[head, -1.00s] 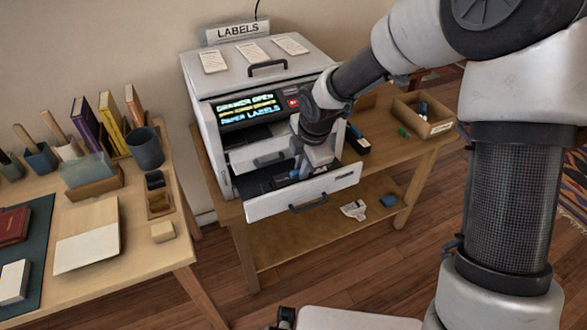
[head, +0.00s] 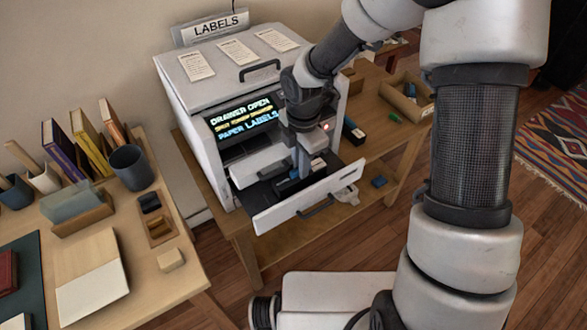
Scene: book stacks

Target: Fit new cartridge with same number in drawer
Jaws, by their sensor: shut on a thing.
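The white label printer (head: 185,110) stands on a wooden table with its lower drawer (head: 290,210) pulled open. Its screen (head: 240,118) reads "DRAWER OPEN" and "PAPER LABELS", with a blurred line between. My gripper (head: 302,170) points down into the open drawer, behind its front panel.
An open cardboard box (head: 408,97) with items in it stands right of the printer. A dark block (head: 353,131) and a small green piece (head: 395,117) lie nearby. The left desk holds books, a cup (head: 132,168) and a small wooden tray (head: 161,231).

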